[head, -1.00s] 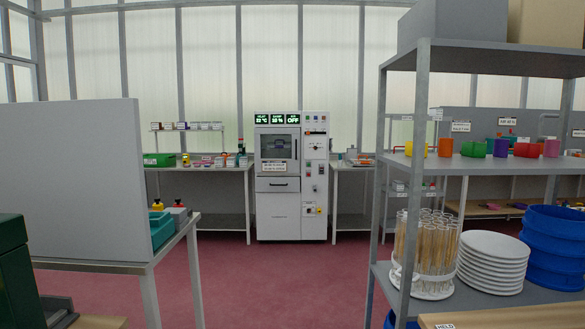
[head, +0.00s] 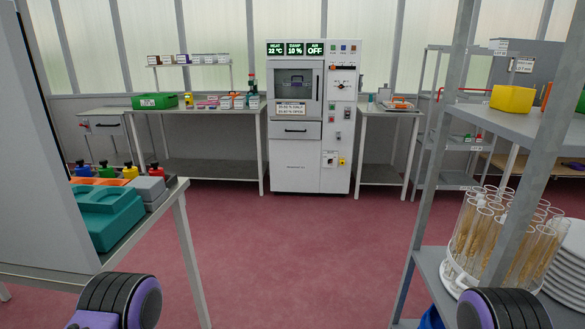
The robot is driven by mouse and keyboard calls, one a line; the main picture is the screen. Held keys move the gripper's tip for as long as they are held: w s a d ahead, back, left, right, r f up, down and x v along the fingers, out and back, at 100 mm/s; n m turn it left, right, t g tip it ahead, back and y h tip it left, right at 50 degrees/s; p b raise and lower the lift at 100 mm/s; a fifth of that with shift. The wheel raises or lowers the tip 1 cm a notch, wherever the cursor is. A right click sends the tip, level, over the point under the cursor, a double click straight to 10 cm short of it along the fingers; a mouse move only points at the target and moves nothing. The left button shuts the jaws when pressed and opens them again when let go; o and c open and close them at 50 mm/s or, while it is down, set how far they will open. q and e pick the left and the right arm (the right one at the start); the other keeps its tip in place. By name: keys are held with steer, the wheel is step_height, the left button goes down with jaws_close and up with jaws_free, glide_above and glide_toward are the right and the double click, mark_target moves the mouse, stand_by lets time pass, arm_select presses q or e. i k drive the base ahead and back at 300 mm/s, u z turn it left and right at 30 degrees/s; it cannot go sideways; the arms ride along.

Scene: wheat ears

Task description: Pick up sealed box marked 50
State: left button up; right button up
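No box with a readable 50 shows in the head view. Several small boxes (head: 184,59) stand in a row on a raised shelf above the back left bench, too small to read. More small boxes and packets (head: 225,101) lie on the bench top below them. I cannot tell whether any of these is the sealed box. Neither of my grippers is in view. Only rounded black and purple parts of my arms show at the bottom left and bottom right.
A white cabinet (head: 290,155) with lit displays stands ahead. A green bin (head: 155,101) sits on the back left bench (head: 200,170). A nearer table with a teal tray (head: 110,215) is at left. A rack with glass tubes (head: 500,240) is at right. Red floor between is clear.

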mark_target(225, 101)
steer(key=i, duration=4.5)
steer(key=u, duration=1)
